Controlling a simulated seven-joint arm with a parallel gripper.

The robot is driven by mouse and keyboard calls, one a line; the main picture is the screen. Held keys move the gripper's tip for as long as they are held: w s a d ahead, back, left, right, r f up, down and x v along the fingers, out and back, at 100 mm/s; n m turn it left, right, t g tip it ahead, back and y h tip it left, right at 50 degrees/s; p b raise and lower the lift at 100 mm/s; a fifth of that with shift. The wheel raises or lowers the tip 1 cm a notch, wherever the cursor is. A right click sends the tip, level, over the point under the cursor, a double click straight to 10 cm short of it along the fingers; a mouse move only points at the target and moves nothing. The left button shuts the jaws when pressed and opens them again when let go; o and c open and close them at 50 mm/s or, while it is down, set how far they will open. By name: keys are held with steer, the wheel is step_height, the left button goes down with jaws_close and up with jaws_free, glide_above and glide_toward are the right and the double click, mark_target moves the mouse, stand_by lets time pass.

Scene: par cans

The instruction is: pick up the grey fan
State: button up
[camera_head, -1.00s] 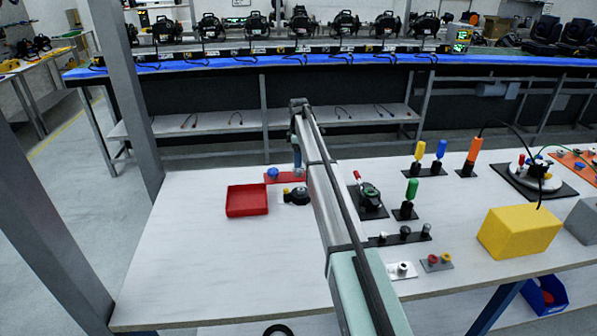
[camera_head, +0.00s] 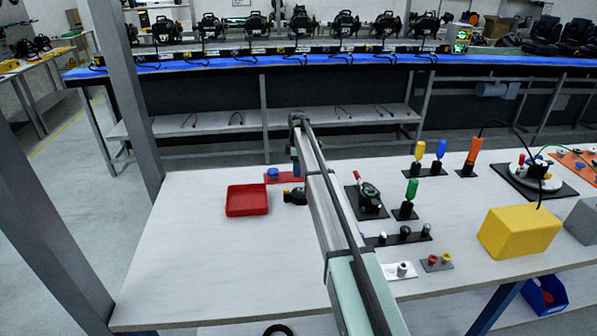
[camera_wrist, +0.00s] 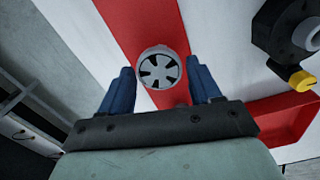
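The grey fan (camera_wrist: 161,69) shows in the wrist view as a round grey disc with dark openings, over a red strip (camera_wrist: 138,28) on the white table. In the head view my arm hides it. My gripper (camera_wrist: 160,80) is open, with one blue finger on each side of the fan in the wrist view. A gap shows between each finger and the fan. How far the fingertips are above the table I cannot tell.
A red tray (camera_head: 247,200) and a black part with a yellow piece (camera_head: 295,196) stand beside the red plate (camera_head: 285,178), which bears a blue knob (camera_head: 272,173). Right of my arm stand a black device (camera_head: 369,196), coloured handles and a yellow block (camera_head: 519,232).

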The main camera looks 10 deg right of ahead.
steer(key=c, duration=0.7)
